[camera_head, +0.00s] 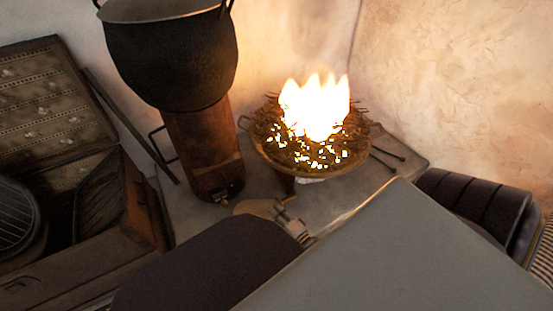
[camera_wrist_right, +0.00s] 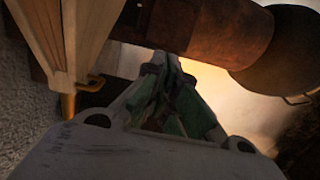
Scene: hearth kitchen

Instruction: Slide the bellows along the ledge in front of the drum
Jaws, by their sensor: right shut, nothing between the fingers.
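The bellows (camera_head: 256,208) shows as a small tan shape on the ledge (camera_head: 345,195), near the foot of the drum; my right gripper and arm hide part of it. The drum (camera_head: 203,150) is a rusty brown cylinder standing on the ledge. It also crosses the top of the right wrist view (camera_wrist_right: 205,25). My right gripper (camera_head: 284,214) is shut and empty beside the bellows, with its fingertips (camera_wrist_right: 174,62) toward the drum. My left gripper is out of view.
A black cauldron (camera_head: 172,62) sits on top of the drum. A bowl of burning twigs (camera_head: 325,163) stands on the ledge to its right, near my right gripper. Thin metal rods (camera_head: 384,162) lie beyond it. An open wooden chest (camera_head: 45,275) stands at the left.

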